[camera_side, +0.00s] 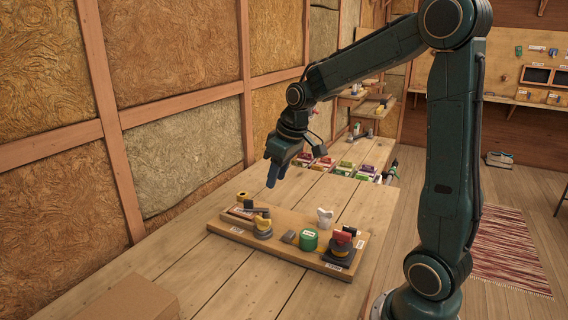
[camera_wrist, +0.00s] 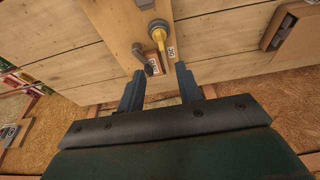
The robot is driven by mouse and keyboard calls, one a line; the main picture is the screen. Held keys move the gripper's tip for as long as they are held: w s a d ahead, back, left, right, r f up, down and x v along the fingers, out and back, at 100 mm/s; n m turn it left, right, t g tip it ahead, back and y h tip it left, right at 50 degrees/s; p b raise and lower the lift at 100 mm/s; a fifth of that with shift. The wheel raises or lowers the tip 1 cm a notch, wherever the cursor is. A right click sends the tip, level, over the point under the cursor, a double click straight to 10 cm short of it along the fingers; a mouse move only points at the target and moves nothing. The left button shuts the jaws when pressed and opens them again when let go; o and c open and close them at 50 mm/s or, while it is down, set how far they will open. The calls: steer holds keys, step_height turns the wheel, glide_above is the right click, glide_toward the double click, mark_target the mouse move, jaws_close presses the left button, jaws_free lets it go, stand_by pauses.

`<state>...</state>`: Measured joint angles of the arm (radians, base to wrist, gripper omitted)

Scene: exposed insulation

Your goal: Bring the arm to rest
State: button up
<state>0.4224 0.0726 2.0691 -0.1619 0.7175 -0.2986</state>
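My gripper (camera_side: 273,178) hangs above the workbench, a little behind and above the wooden board, touching nothing. In the wrist view its two blue fingers (camera_wrist: 158,74) stand apart with an empty gap between them. My arm reaches in from the right, bent at the elbow. The wooden board (camera_side: 290,262) lies on the workbench (camera_side: 185,272) and carries several small items. Below the gripper in the wrist view are the board's edge, a yellow item (camera_wrist: 158,37) and a small dark item (camera_wrist: 139,52).
On the board are a yellow-topped item (camera_side: 263,225), a green cylinder (camera_side: 309,240), a white item (camera_side: 325,217) and a red-and-black item (camera_side: 341,243). Several coloured boxes (camera_side: 323,164) stand farther back. A cardboard box (camera_side: 128,300) is at the front left. An insulated wall runs along the left.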

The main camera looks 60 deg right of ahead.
steer(key=shift+a, duration=0.1)
steer(key=s+a+r+t, duration=0.1)
steer(key=s+a+r, duration=0.1)
steer(key=s+a, duration=0.4)
steer(key=s+a+r+t, duration=0.1)
steer(key=s+a+r, duration=0.2)
steer(key=s, duration=1)
steer(key=a, duration=0.3)
steer(key=shift+a+r, duration=0.3)
steer(key=shift+w, duration=0.1)
steer(key=shift+c, duration=0.4)
steer(key=w+d+g, duration=0.2)
steer(key=w+d, duration=0.2)
steer(key=w, duration=0.8)
steer(key=w+d+f+g, duration=0.3)
steer(key=w+d+f, duration=0.5)
steer(key=w, duration=0.3)
steer(key=shift+w+d+f, duration=0.25)
steer(key=shift+d+f, duration=0.15)
steer(key=shift+f, duration=0.45)
